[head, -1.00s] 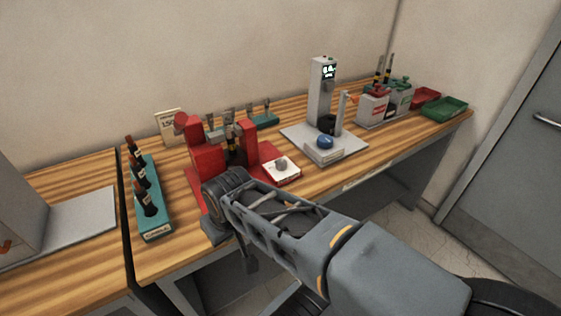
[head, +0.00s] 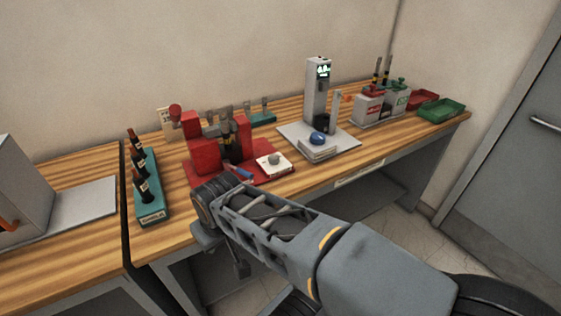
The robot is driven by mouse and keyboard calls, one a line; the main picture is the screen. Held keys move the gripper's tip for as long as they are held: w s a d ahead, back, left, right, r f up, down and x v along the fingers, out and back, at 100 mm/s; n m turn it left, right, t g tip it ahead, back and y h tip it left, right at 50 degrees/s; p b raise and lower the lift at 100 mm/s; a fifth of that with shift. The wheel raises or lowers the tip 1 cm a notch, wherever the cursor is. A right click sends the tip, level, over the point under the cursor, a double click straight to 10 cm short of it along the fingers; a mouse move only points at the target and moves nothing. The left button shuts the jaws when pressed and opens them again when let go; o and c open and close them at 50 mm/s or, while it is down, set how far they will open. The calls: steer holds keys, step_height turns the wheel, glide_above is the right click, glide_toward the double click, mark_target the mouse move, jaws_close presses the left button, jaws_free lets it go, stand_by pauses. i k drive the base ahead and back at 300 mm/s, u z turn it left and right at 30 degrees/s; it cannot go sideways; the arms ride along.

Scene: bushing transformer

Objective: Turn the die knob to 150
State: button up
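The red press (head: 206,157) stands on the near wooden bench, with a red ball (head: 175,110) at its upper left. A small grey knob (head: 274,159) sits on a white plate (head: 266,170) on the right of the press's red base. I take this as the die knob; its markings are too small to read. My arm reaches in from the lower right, its wrist in front of the bench edge, left of and nearer than the knob. My gripper's fingers cannot be made out. A small blue piece (head: 243,174) shows beside the wrist; I cannot tell what it belongs to.
A card (head: 165,118) stands partly hidden behind the ball. A teal rack (head: 152,210) of dark bushings is at left. A grey gauge stand (head: 317,95) with a blue knob (head: 318,138) is right of the press. Canisters and red and green trays (head: 442,110) stand farther right.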

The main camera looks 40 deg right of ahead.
mark_target(273, 159)
steer(key=u, duration=0.25)
steer(key=k, duration=0.2)
steer(key=z, duration=1.05)
steer(key=i, duration=0.35)
steer(key=u, duration=0.1)
